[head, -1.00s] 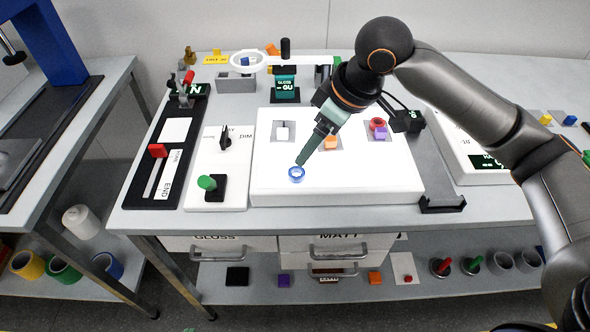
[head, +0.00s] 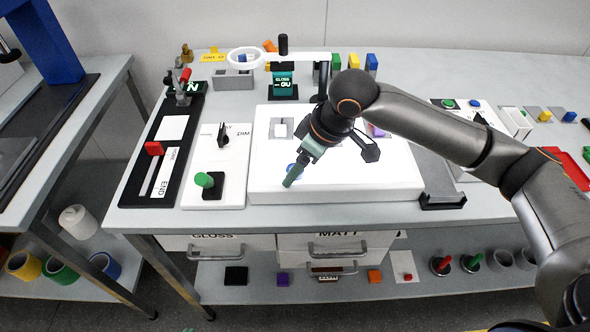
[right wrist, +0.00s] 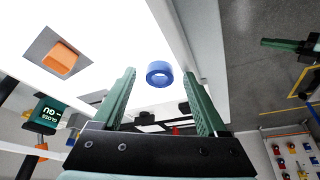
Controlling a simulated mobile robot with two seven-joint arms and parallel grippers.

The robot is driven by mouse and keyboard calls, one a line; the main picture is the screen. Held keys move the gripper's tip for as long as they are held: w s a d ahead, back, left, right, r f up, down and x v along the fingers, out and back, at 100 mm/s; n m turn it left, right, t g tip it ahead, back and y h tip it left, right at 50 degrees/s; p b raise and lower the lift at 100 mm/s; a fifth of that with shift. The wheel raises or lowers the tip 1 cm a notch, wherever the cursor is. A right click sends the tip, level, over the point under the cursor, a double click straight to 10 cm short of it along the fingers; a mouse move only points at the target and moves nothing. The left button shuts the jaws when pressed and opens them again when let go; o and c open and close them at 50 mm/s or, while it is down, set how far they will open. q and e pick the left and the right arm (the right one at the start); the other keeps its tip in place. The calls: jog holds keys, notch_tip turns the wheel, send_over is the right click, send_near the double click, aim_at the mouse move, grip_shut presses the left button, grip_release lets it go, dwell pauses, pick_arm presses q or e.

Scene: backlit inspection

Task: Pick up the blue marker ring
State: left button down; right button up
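The blue marker ring (head: 291,168) lies on the white lit panel (head: 340,196), towards its front left part. In the head view my right gripper (head: 289,183) points down at the panel just in front of the ring and covers part of it. In the right wrist view the blue ring (right wrist: 159,74) shows whole, in the gap between the tips of my two green fingers (right wrist: 160,90). The fingers are wide apart and neither touches the ring there.
An orange block (right wrist: 62,58) sits on a grey square of the panel. A purple block (head: 378,131) is partly hidden behind my right arm. A green knob (head: 204,180) stands left of the panel, and a ring-shaped magnifier (head: 246,58) hangs behind it.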

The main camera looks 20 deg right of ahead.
grip_shut()
dwell(0.4)
